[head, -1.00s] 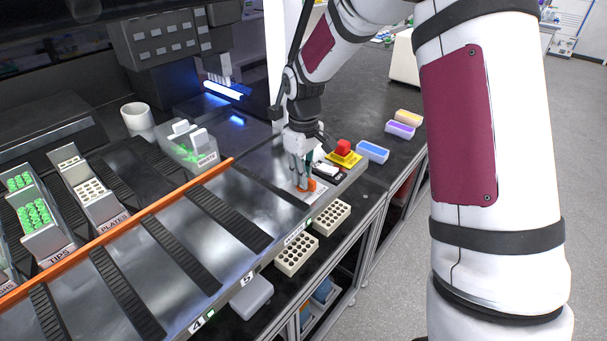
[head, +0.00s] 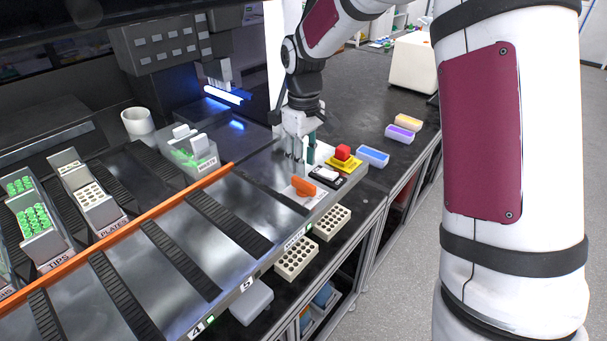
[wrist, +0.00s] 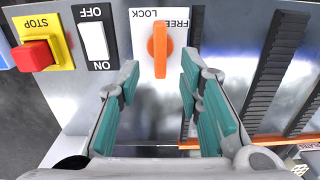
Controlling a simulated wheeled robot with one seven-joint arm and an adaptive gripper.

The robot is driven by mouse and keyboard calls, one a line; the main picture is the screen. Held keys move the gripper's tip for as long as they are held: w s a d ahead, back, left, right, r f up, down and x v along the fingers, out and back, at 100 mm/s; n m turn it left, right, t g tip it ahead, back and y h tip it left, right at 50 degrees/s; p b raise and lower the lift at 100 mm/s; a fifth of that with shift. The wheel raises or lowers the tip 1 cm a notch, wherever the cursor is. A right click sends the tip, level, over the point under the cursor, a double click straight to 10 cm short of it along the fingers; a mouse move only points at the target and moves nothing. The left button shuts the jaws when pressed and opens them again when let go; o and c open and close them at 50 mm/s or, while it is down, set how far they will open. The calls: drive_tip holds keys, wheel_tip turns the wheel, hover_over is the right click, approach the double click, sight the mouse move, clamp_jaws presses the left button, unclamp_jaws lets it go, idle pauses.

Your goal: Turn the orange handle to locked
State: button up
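The orange handle (head: 304,187) sits on a white label plate at the front right of the metal deck, and it is clear of my gripper. My gripper (head: 301,158) is above and behind the handle. In the wrist view my gripper (wrist: 159,85) is open, with teal-padded fingers apart and nothing between them.
A white ON/OFF rocker switch (wrist: 96,40) and a red button on a yellow base (head: 343,155) are beside the handle. An orange rail (head: 140,218) crosses the deck. White racks (head: 331,222) stand below the front edge. Blue and purple trays (head: 373,157) lie to the right.

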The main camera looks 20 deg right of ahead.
sight(304, 182)
wheel_tip(304, 182, up, 6)
drive_tip(key=shift+f, duration=0.1)
idle(0.6)
